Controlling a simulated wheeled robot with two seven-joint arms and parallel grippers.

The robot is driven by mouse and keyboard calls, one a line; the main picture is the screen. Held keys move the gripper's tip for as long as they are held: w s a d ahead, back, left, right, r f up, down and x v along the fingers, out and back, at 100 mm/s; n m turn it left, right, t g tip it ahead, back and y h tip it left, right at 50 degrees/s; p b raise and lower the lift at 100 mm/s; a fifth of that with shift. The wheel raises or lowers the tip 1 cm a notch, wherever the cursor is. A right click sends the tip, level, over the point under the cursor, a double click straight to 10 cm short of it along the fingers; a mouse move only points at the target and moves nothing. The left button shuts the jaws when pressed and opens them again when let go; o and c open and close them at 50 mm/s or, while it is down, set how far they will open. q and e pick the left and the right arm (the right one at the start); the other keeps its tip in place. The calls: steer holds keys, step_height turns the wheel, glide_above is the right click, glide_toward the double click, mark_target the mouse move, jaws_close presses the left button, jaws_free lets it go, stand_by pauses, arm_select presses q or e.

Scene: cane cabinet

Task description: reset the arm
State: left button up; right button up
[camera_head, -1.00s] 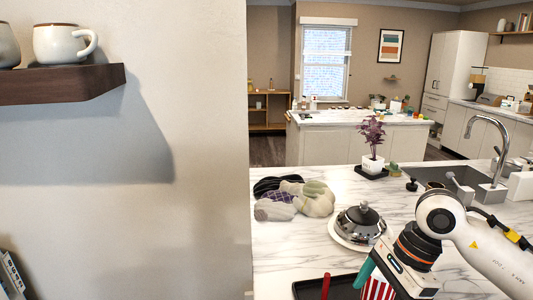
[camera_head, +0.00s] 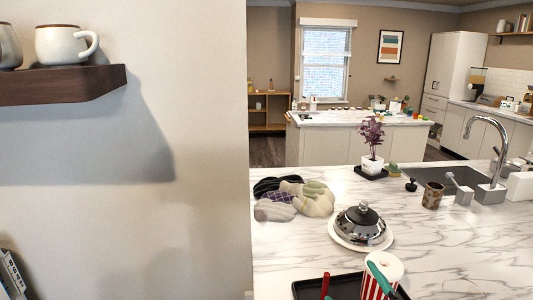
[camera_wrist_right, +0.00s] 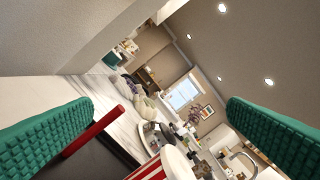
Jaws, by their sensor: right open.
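My right gripper (camera_wrist_right: 160,108) is open in the right wrist view, with its two green ridged fingers wide apart and nothing held. The cup also shows low between the fingers in the wrist view (camera_wrist_right: 168,166). A red stick-like object (camera_head: 325,286) stands at a dark tray (camera_head: 305,290); in the wrist view it (camera_wrist_right: 93,130) lies beside the left finger. My left gripper is not in view.
The marble counter (camera_head: 450,255) is clear at the right. A silver dome (camera_head: 361,225) on a plate, a cloth-like bundle (camera_head: 312,197), a potted plant (camera_head: 372,165), a patterned cup (camera_head: 432,195) and a faucet (camera_head: 497,160) stand farther back. A shelf (camera_head: 60,86) with mugs juts from the left wall.

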steer(key=s+d+f+m+g+h, duration=0.2)
steer(key=s+f+m+g, duration=0.25)
steer(key=f, duration=0.35)
steer(key=s+d+f+m+g+h, duration=0.1)
steer(key=s+d+f+m+g, duration=0.15)
steer(key=s+f+g, duration=0.35)
steer(key=s+f+m+g, duration=0.3)
steer(key=s+f+g, duration=0.2)
steer(key=s+f, duration=0.55)
steer(key=s+f+g, duration=0.1)
steer(key=s+f, duration=0.2)
steer(key=f, duration=2.1)
steer(key=s+d+f+g, duration=0.1)
steer(key=s+d+f, duration=0.1)
steer(key=s+f, duration=1.4)
steer(key=shift+s+d+f, duration=0.3)
steer(key=shift+f, duration=0.05)
